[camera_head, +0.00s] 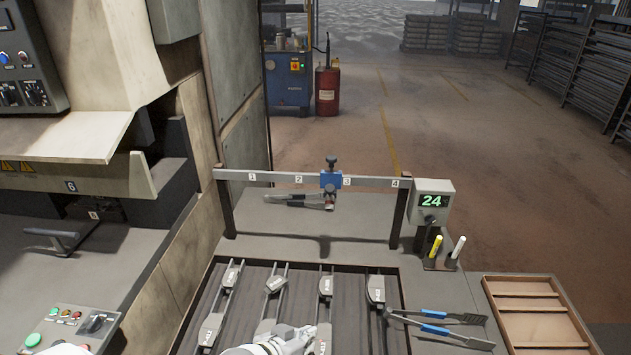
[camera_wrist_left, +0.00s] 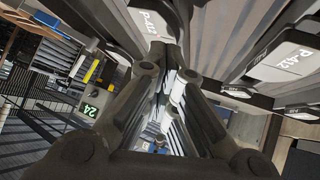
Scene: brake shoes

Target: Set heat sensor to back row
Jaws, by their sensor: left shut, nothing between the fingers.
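The heat sensor (camera_head: 331,181) is a blue block with a dark knob on top and a small head below. It sits on a grey rail (camera_head: 270,178) marked 1 to 4, between marks 2 and 3 and right beside 3. A display (camera_head: 433,201) at the rail's right end reads 24; it also shows in the left wrist view (camera_wrist_left: 90,111). My left gripper (camera_head: 300,341) is at the bottom edge of the head view, over the brake shoes and well in front of the rail. It is shut and empty. In the left wrist view its fingers (camera_wrist_left: 160,62) are close to labelled shoes.
Several brake shoes (camera_head: 275,284) lie on dark slats in front of the rail. Blue-handled tongs (camera_head: 435,329) lie to the right, near a wooden tray (camera_head: 535,306). Yellow and white markers (camera_head: 436,246) stand by the display. A press (camera_head: 100,190) fills the left.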

